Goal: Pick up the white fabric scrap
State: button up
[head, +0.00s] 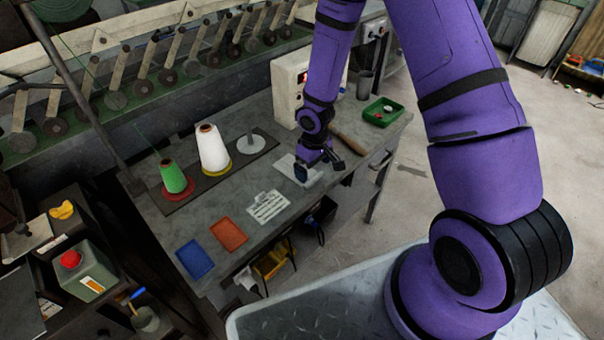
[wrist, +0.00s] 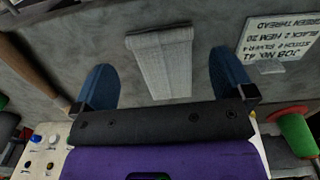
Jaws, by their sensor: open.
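The white fabric scrap (wrist: 162,62) lies on the grey workbench, a ribbed, folded-looking strip in the wrist view. In the head view its pale patch (head: 284,164) shows beside and partly behind my gripper (head: 318,168). My gripper (wrist: 164,82) is open, with one blue fingertip to each side of the scrap in the wrist view. The fingers appear apart from the cloth, and nothing is held. The height of the fingertips above the bench is hard to tell.
A job card (head: 268,206) lies left of the scrap. A wooden-handled tool (head: 348,142) and a green tray (head: 382,111) are to the right. A white control box (head: 290,88) stands behind. Thread cones (head: 212,150), red (head: 229,234) and blue (head: 195,259) trays are further left.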

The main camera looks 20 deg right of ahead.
aim_at(313, 178)
notch_tip(313, 178, down, 5)
dwell(0.3)
jog(key=c, duration=0.7)
